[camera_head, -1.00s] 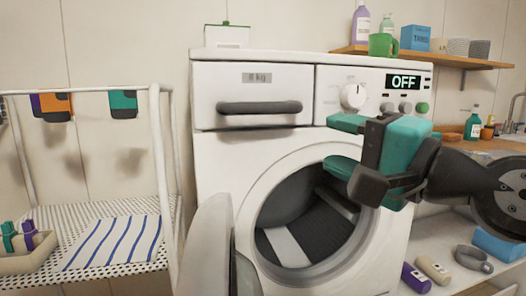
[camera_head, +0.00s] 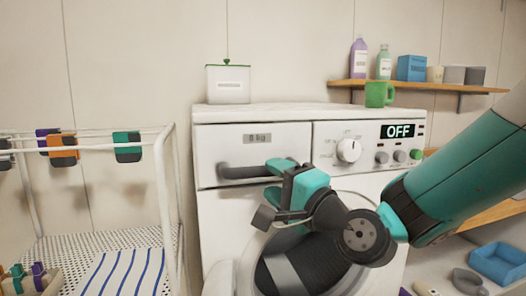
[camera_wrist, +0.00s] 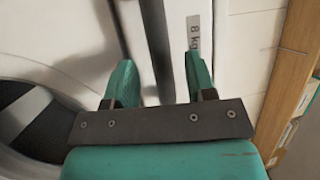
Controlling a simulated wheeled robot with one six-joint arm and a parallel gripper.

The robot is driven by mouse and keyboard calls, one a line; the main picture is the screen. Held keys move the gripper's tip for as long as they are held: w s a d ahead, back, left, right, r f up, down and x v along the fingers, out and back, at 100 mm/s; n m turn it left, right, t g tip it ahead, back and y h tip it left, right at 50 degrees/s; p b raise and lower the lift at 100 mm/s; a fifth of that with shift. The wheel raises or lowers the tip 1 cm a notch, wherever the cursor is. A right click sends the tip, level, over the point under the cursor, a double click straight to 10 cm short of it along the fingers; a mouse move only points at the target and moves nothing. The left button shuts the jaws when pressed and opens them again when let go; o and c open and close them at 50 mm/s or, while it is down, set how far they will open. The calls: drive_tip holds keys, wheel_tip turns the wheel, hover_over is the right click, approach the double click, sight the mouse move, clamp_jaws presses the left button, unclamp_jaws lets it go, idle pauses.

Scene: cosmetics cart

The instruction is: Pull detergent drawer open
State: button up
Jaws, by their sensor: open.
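The detergent drawer (camera_head: 219,150) is the white panel at the upper left of the washing machine, marked "8 kg". It looks flush with the machine front. Its dark grey bar handle (camera_head: 240,172) shows on the left; my gripper hides its right end. My gripper (camera_head: 274,181) is open at the right part of the handle, one teal finger above and one below. In the wrist view the handle (camera_wrist: 157,40) runs between the two spread fingers. I cannot tell whether either finger touches it.
A white box (camera_head: 228,84) and a green mug (camera_head: 379,95) stand on top of the machine. A drying rack (camera_head: 165,200) is close on the left. A shelf (camera_head: 440,88) with bottles hangs right.

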sight(267, 174)
drive_tip(key=shift+p+x, duration=0.75)
drive_tip(key=shift+x, duration=1.25)
clamp_jaws()
